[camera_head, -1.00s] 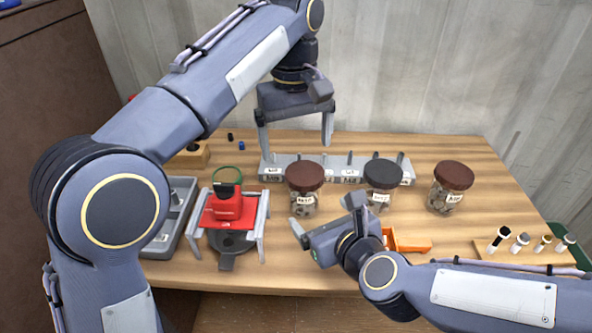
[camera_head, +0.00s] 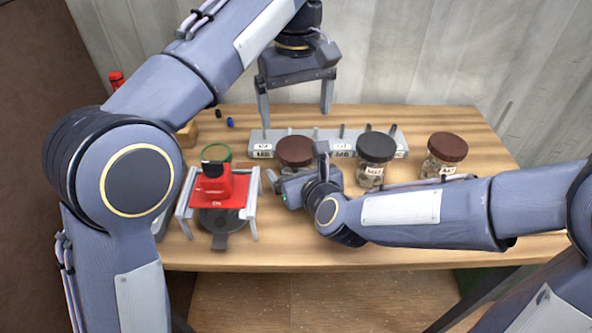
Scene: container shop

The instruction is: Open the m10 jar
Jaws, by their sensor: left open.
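Three clear jars with round lids stand in a row on the wooden table: a left jar with a brown lid (camera_head: 295,151), a middle jar with a black lid (camera_head: 375,147), and a right jar with a reddish-brown lid (camera_head: 447,147). Their labels are too small or covered to tell which is m10. My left gripper (camera_head: 296,112) is open and empty, pointing down above the back of the table, behind the left jar. My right gripper (camera_head: 282,187) is low in front of the left jar and hides most of its body; its fingers are not clear.
A grey labelled rack (camera_head: 262,147) with upright pegs stands behind the jars. A red device (camera_head: 228,187) on a grey-legged stand is left of my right gripper. Small black (camera_head: 218,113) and blue (camera_head: 230,122) pieces lie at the back left. The front right table is partly under my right arm.

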